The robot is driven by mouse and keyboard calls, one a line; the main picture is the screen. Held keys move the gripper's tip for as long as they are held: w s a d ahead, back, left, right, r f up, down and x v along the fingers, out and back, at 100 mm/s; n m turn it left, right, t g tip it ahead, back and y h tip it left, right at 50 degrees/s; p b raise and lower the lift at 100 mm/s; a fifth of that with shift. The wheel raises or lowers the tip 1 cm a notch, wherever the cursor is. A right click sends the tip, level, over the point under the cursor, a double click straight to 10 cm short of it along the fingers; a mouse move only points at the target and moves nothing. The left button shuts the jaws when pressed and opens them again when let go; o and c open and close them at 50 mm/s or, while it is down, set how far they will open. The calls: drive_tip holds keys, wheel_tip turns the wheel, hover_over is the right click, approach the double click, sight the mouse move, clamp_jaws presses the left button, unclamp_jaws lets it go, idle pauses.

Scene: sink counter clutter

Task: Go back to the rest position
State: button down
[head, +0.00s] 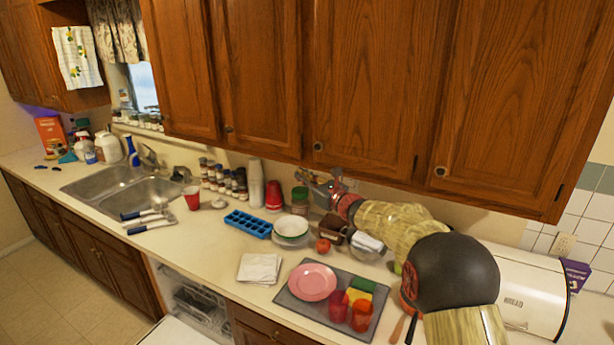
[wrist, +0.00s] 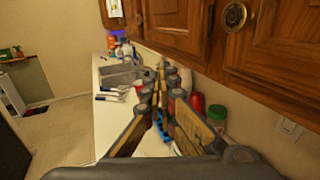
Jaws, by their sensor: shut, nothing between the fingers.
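My gripper (head: 318,182) is at the end of my arm, raised over the back of the counter just under the upper cabinets. In the head view it points left, above the green-lidded jar and the bowls. In the wrist view my gripper (wrist: 160,92) shows its two fingers reaching forward along the counter, with nothing held between them. The fingers hide part of the counter and the blue ice tray in that view.
Upper cabinets (head: 370,75) hang close above my arm. A dark tray (head: 345,331) holds a pink plate (head: 312,281). A bread box (head: 528,290) stands right.

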drive_tip(key=s+a+f+n+g, duration=0.3)
drive_tip(key=s+f+n, duration=0.2)
drive_tip(key=s, duration=0.2)
drive_tip(key=s+a+f+n+g, duration=0.25)
drive_tip(key=s+f+n, duration=0.2)
drive_tip(key=s, duration=0.25)
drive_tip(key=s+d+f+n+g+h+b, duration=0.1)
drive_tip(key=s+d+f+n+g, duration=0.1)
drive_tip(key=s+n, duration=0.35)
drive_tip(key=s+d+f+n+g+h+b, duration=0.1)
drive_tip(key=s+f+n+g, duration=0.15)
drive_tip(key=s, duration=0.55)
drive_tip(key=s+d+f+n+t+h+b, duration=0.1)
drive_tip(key=s+d+n+h+b, duration=0.3)
drive_tip(key=s+d, duration=0.9)
drive_tip(key=s+d+f+n+h+b, duration=0.2)
drive_tip(key=s+d+n+h+b, duration=0.3)
drive_tip(key=s+d, duration=0.9)
drive_tip(key=s+n, duration=0.1)
drive_tip(key=s, duration=0.4)
drive_tip(key=shift+d+f+t+h, duration=0.2)
drive_tip(key=shift+f+t+h, duration=0.1)
drive_tip(key=shift+f+t, duration=0.1)
